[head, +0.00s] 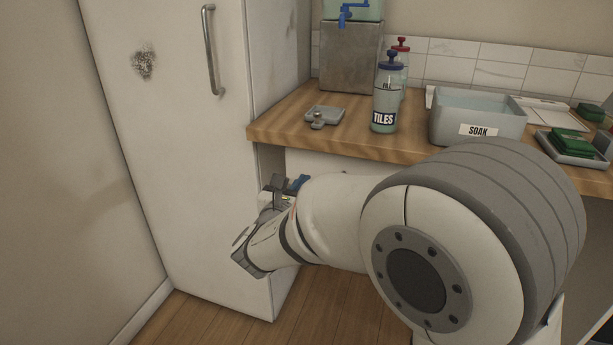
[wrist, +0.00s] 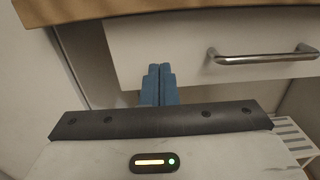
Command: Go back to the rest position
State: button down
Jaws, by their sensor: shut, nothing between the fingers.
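My gripper (wrist: 160,72) shows in the wrist view with its two blue fingers together and nothing between them. In the head view the gripper (head: 299,183) is partly hidden behind my own arm, with some blue showing. It is below the front edge of the wooden counter (head: 268,133), close to the white cabinet's side. In the wrist view the fingers point toward a white drawer front (wrist: 150,48); I cannot tell whether they touch it.
A bar handle (wrist: 262,57) sits on the drawer, right of the fingers. A tall white cabinet (head: 180,150) stands left. The counter holds a TILES bottle (head: 385,95), a red-topped bottle (head: 402,60), a SOAK tub (head: 478,115) and a small grey item (head: 325,114).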

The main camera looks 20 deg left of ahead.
jog(key=s+p, duration=0.2)
jog(key=s, duration=0.7)
jog(key=d+r+m+g+h+p, duration=0.35)
jog(key=d+m+p, duration=0.2)
jog(key=d, duration=0.45)
jog(key=s+d+r+m+g+h+p, duration=0.15)
jog(key=d+r+m+g+p, duration=0.35)
jog(key=d, duration=0.5)
jog(key=w+d+r+m+g+h+p, duration=0.1)
jog(key=d+r+m+g+h+p, duration=0.25)
jog(key=d+m+p, duration=0.5)
jog(key=s+d+r+m+g+y+p, duration=0.1)
jog(key=s+d+r+m+y+p, duration=0.2)
jog(key=s+r+m+p, duration=0.3)
jog(key=s+d+r+m+g+y+p, duration=0.2)
jog(key=s+d+r+m+y+p, duration=0.2)
jog(key=m, duration=0.6)
notch_tip(320, 180, up, 5)
jog(key=s+y+p, duration=0.1)
jog(key=y+p, duration=0.1)
jog(key=p, duration=0.1)
jog(key=shift+s+d+f+m, duration=0.2)
jog(key=shift+s+m, duration=0.15)
jog(key=shift+m, duration=0.05)
